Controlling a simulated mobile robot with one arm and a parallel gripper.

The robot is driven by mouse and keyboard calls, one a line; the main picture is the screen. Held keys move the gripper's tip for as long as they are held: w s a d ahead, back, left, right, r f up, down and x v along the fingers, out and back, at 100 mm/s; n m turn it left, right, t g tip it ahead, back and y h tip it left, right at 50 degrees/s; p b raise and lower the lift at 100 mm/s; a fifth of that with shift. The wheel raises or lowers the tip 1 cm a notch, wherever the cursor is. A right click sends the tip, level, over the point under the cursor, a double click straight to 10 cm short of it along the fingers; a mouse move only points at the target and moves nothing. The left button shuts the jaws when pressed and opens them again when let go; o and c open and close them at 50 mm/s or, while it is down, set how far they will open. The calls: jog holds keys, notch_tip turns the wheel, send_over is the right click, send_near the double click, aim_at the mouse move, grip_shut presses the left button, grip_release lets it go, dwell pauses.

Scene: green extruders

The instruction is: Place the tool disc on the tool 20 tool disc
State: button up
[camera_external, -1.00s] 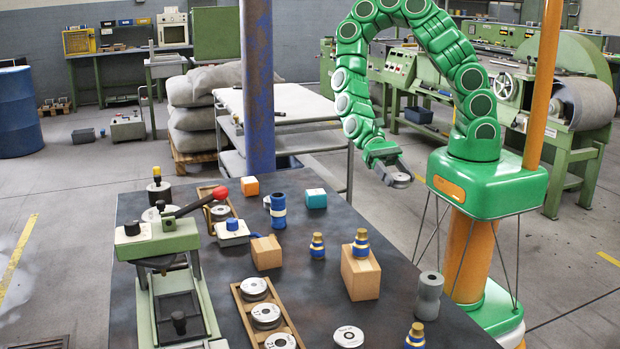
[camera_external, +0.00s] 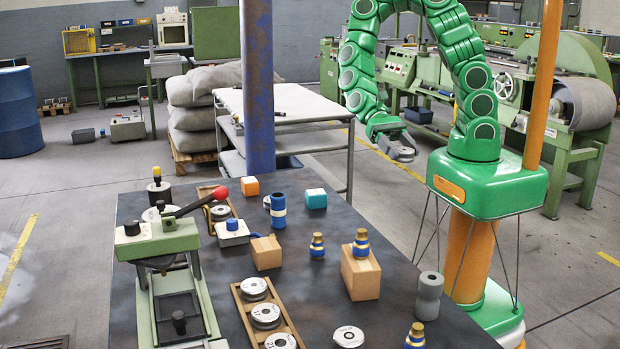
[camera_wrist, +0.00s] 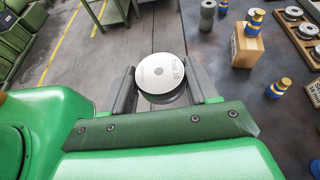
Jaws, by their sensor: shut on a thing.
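My gripper (camera_external: 404,153) is shut on a round tool disc (camera_wrist: 160,74) with a pale labelled top and a small centre hole. The jaws grip it on both sides, above the floor beyond the table's far right edge. In the external view the held disc is small at the jaw tips. Several similar discs lie in a wooden tray (camera_external: 242,312) on the table, among them a near disc (camera_external: 280,341), a middle disc and a far disc (camera_external: 254,287). A loose disc (camera_external: 348,336) lies to the tray's right. I cannot tell which is the tool 20 disc.
On the dark table (camera_external: 315,300) stand a wooden block (camera_external: 360,278) with a brass-and-blue piece on it, a grey cylinder (camera_external: 428,296), and a green press (camera_external: 160,240) with a red-knobbed lever. A blue post (camera_external: 259,90) rises behind the table.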

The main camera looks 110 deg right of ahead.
jog(key=shift+r, duration=0.85)
jog(key=shift+w+a+f, duration=0.2)
jog(key=shift+w+a, duration=0.3)
jog(key=shift+w, duration=0.25)
jog(key=w+a, duration=0.6)
jog(key=w, duration=0.1)
jog(key=t, duration=0.1)
send_over(346, 330)
jog(key=shift+m, duration=0.4)
jog(key=shift+f, duration=7.2)
jog(key=shift+f, duration=0.1)
